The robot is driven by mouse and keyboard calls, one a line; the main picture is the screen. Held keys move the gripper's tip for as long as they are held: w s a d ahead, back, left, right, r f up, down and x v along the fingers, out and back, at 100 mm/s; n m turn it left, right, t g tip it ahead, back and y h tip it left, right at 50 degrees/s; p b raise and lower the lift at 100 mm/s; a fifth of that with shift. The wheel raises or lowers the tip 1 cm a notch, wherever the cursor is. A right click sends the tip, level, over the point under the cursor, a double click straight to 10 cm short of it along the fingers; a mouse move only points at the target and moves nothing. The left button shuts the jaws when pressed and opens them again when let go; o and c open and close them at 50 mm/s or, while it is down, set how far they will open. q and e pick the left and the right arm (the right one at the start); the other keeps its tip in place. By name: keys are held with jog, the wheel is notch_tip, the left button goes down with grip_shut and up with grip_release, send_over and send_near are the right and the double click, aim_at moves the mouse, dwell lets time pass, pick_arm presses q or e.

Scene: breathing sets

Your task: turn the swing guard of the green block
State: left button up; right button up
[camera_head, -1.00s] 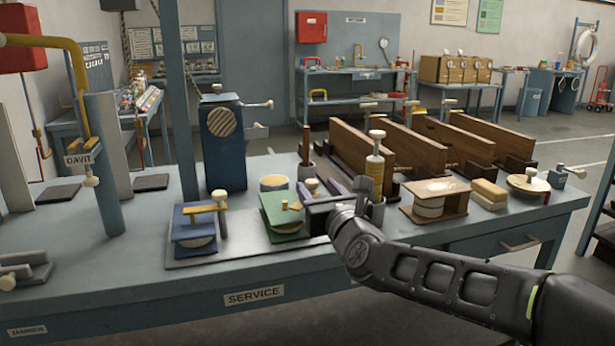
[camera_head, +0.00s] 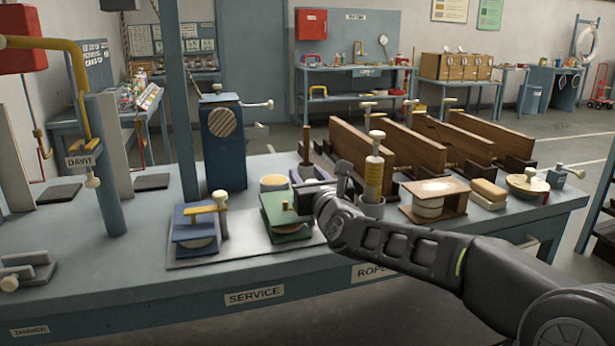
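The green block (camera_head: 289,232) stands on a grey plate on the bench, right of the blue block (camera_head: 194,239). Its swing guard is mostly hidden behind my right gripper; only a small yellow part (camera_head: 285,206) shows at the block's top. My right gripper (camera_head: 303,199) is at the upper right of the green block, its tip close to or touching the guard area. Its fingers are dark and partly hidden, so I cannot tell whether they are open or shut. The blue block has a yellow bar (camera_head: 205,209) with a cream knob. My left gripper is not in view.
A purple block (camera_head: 311,174) stands just behind the green one. A yellow-banded post (camera_head: 374,170) in a grey cup stands close to my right gripper. A wooden stand (camera_head: 434,198) is farther right.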

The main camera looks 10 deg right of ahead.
grip_shut()
dwell(1.1)
